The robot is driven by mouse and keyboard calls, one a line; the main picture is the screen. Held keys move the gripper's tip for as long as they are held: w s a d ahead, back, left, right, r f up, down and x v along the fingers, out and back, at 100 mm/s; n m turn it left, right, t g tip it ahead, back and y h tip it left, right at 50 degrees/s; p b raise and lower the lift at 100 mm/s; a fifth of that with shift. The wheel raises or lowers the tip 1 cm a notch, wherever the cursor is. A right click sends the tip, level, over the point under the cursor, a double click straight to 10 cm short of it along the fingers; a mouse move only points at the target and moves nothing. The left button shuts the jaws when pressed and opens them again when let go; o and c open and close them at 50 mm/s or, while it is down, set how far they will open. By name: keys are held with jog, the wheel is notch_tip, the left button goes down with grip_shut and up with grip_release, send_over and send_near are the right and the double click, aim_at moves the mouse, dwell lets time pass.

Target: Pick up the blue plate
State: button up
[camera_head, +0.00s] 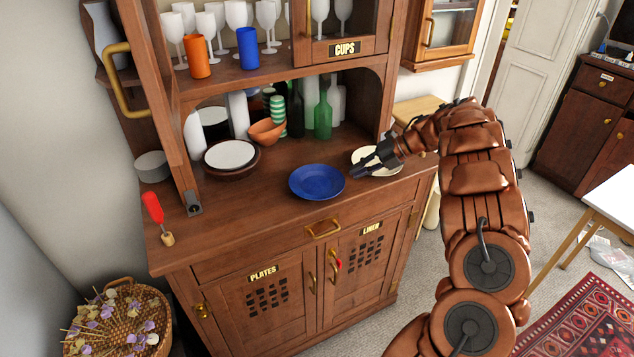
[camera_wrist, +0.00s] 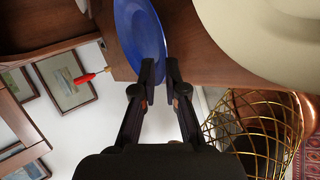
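The blue plate (camera_head: 316,182) lies flat on the wooden cabinet's counter, near its front edge. In the wrist view the plate (camera_wrist: 138,30) shows at the top, its rim lying by my fingertips and partly behind the left finger. My gripper (camera_head: 360,171) is just right of the plate, low over the counter, partly covering a cream plate. In the wrist view my gripper (camera_wrist: 159,68) has its two fingertips apart with a narrow gap. Nothing is clearly held. I cannot tell whether a finger touches the rim.
The cream plate (camera_head: 393,167) lies right of the blue plate. A white-topped brown dish (camera_head: 230,155), an orange bowl (camera_head: 267,132) and a green bottle (camera_head: 323,118) stand behind.

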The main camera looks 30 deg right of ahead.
aim_at(344, 186)
jog(key=p+x, duration=0.2)
jog(key=x, duration=0.2)
jog(key=shift+a+p, duration=0.15)
jog(key=shift+p, duration=0.2)
jog(key=shift+w+a+f, duration=0.2)
jog(key=shift+a+f, duration=0.05)
jog(key=shift+f, duration=0.1)
jog(key=shift+c, duration=0.3)
grip_shut()
jog(key=shift+r, duration=0.15)
